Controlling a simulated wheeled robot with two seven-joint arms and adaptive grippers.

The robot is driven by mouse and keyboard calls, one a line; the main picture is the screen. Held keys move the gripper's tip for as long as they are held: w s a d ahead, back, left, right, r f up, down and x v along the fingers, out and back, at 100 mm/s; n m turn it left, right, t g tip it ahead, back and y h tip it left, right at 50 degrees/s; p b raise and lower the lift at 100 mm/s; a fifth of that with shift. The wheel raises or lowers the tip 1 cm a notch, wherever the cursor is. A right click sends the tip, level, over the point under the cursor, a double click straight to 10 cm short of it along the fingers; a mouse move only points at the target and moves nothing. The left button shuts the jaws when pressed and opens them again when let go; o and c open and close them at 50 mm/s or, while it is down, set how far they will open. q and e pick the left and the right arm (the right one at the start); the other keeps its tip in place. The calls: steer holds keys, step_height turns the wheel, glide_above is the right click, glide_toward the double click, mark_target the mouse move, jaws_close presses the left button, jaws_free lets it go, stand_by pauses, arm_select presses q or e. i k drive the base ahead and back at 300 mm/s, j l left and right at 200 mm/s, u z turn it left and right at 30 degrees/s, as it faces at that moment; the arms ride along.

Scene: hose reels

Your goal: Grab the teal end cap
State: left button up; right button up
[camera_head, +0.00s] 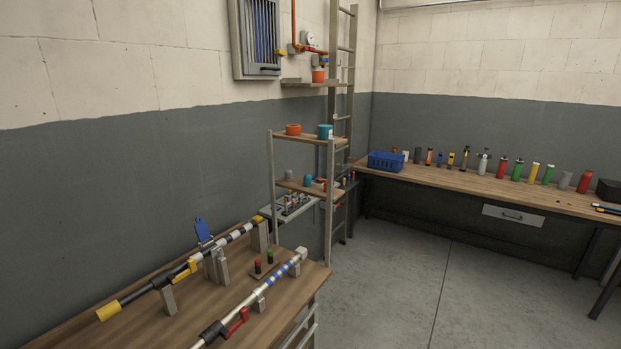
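Two teal, cap-like pieces are in the head view. A larger teal piece (325,132) sits on the right side of the shelf rack's top board (311,141). A smaller teal piece (308,180) sits on the rack's lower board (318,190). Both are small in the picture, and I cannot tell which is the end cap. Neither of my grippers is in view, and nothing is seen touching either teal piece.
An orange piece (293,129) stands left of the larger teal one. A wooden table (205,320) with two long rods on supports fills the lower left. A bench (480,184) with a blue basket (386,162) and several bottles runs along the right. The floor (400,280) between is clear.

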mark_target(307, 179)
steer(key=i+l+u, duration=0.1)
steer(key=i+l, duration=0.6)
steer(key=i+l+u, duration=0.1)
steer(key=i+l, duration=0.55)
steer(key=l, duration=0.2)
